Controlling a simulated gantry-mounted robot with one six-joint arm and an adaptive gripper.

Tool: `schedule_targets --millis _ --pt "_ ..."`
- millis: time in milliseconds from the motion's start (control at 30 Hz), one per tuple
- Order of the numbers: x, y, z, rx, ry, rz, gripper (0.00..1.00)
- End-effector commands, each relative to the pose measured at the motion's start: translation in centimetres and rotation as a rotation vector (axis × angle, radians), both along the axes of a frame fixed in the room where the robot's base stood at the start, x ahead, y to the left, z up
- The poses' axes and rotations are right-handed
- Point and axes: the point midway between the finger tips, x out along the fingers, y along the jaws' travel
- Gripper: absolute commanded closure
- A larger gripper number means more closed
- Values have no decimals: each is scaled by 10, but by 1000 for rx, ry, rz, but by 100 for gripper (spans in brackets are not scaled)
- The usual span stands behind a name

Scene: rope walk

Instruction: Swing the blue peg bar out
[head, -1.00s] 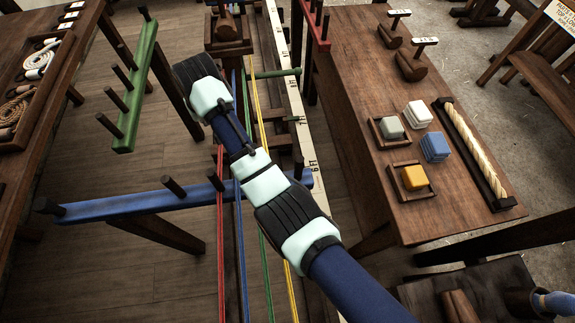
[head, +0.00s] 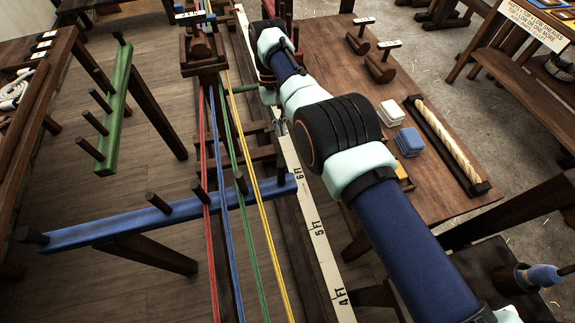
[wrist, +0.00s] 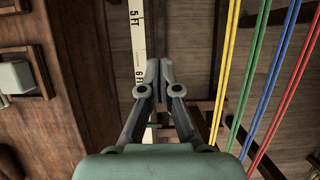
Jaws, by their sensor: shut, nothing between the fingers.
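The blue peg bar (head: 105,227) lies across the walk in the head view, with several dark upright pegs. Its right end reaches under the red, blue, green and yellow ropes (head: 262,215), near the white measuring strip. My gripper (head: 281,127) is beyond the bar in the picture, by the measuring strip (head: 318,235) and right of the ropes. It is partly hidden by my arm and appears apart from the bar. In the wrist view my gripper (wrist: 160,72) is shut and empty beside the strip, with the ropes to its right. The blue bar cannot be made out there.
A green peg bar (head: 115,105) stands at the left, swung away from the ropes. A wooden table (head: 440,185) at the right bears a white block (head: 390,112), a blue block (head: 409,141) and a rope sample (head: 447,142). A wooden post block (head: 203,52) stands at the back.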

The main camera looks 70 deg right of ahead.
Motion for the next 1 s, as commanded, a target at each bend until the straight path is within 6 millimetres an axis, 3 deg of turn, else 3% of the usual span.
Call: schedule_targets --millis 200,567,600,667,1000 --pt "-5 8 -8 3 3 1 100" --pt "-21 32 -91 2 2 1 100" --pt "-23 35 -81 1 0 1 100" --pt "-26 40 -80 1 0 1 100" --pt "-41 63 -88 -1 -1 1 100"
